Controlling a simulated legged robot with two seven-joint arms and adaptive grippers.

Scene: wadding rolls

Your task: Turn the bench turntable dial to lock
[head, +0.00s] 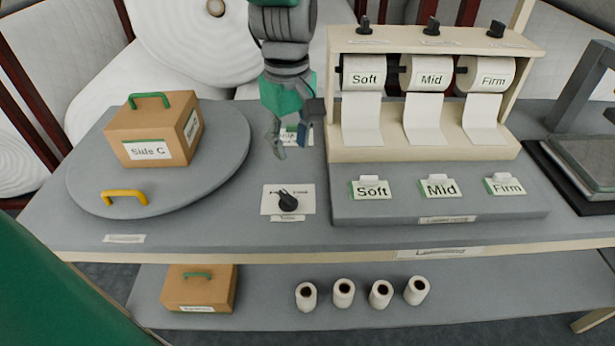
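The dial (288,202) is a black knob on a white plate (267,203) with small, hard-to-read markings along its top edge. Its narrow end appears to point up and left. The round grey turntable (85,185) lies left of it. A brown box (150,135) labelled "Side C" with a green handle sits on the turntable, and a yellow handle (125,196) is near its front edge. My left gripper (290,146) hangs above and behind the dial, apart from it. Its fingers look parted and empty. My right gripper is not in view.
A dispenser rack (424,148) with Soft, Mid and Firm rolls stands right of my gripper. Label cards (370,188) stand on a grey step before it. A lower shelf (255,300) holds another box (198,288) and several small rolls (344,293). Bench space around the dial is clear.

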